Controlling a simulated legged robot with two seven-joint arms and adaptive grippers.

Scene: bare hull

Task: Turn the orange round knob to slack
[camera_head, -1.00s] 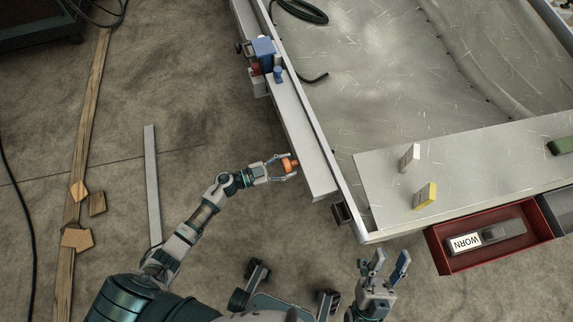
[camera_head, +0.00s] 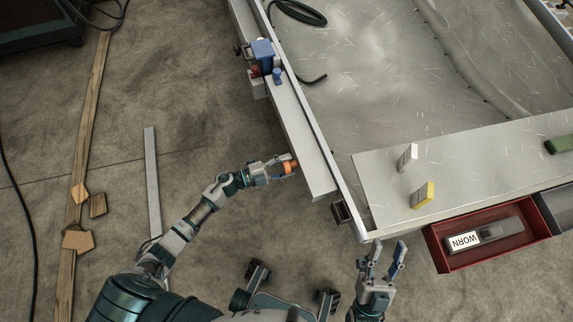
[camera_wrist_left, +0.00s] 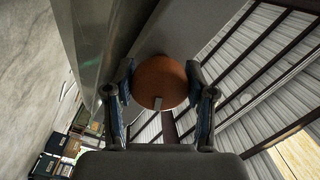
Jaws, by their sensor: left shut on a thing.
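The orange round knob (camera_head: 289,166) sits at the side of the long grey rail on the hull's left edge. In the left wrist view the knob (camera_wrist_left: 160,82) shows as an orange disc with a pale mark at its lower middle. My left gripper (camera_head: 286,167) is shut on the knob, and its two fingers (camera_wrist_left: 161,98) lie on either side of it in the wrist view. My right gripper (camera_head: 385,258) is at the bottom, in front of the panel's near edge, with its fingers apart and nothing between them.
A blue device (camera_head: 263,52) is mounted further up the rail (camera_head: 300,135). A red tray (camera_head: 440,258) holds a dark tool labelled WORN (camera_head: 482,237). A white block (camera_head: 407,157) and a yellow block (camera_head: 422,195) stand on the panel. Wood pieces (camera_head: 78,238) lie on the floor left.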

